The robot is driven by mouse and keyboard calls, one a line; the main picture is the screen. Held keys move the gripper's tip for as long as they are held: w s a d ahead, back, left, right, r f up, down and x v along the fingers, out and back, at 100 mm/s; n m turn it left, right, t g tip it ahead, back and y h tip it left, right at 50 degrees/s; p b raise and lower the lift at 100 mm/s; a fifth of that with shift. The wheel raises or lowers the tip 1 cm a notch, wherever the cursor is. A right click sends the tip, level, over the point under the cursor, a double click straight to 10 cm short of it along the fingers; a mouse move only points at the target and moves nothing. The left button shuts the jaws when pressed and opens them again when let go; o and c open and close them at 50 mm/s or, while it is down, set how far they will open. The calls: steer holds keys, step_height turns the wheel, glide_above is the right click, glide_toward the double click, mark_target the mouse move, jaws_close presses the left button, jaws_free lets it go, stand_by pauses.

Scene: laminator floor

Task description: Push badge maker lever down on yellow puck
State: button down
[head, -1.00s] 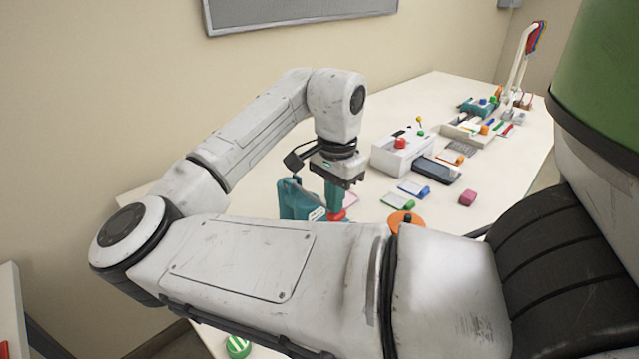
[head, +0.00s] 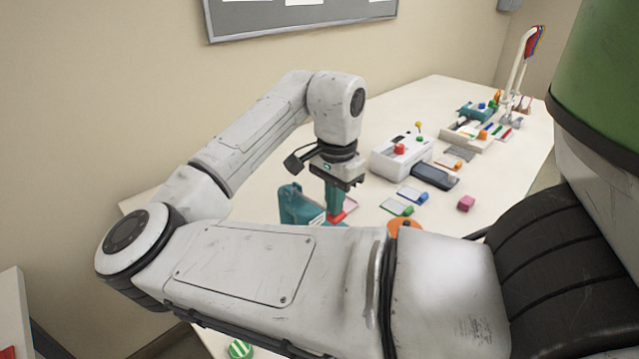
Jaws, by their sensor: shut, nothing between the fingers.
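The teal badge maker (head: 299,206) stands on the white table, just left of and below my gripper in the head view. An upright teal part (head: 334,197) with a red piece (head: 337,217) at its lower end shows directly under my gripper; it may be the lever. My gripper (head: 341,182) points down and is shut, with nothing between its fingers. I cannot tell whether it touches the teal part. The yellow puck is not visible, and my forearm hides the lower part of the badge maker.
An orange round piece (head: 402,223) lies partly behind my arm. Cards with small blocks, a pink block (head: 466,203) and a white laminator (head: 402,156) stand to the right. A white tray (head: 463,135) is farther back.

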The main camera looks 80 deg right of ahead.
step_height(320, 180, up, 8)
steer(key=p, duration=0.7)
steer(key=shift+r+p, duration=0.25)
steer(key=shift+p, duration=0.1)
steer(key=shift+s+f, duration=0.1)
stand_by(0.5)
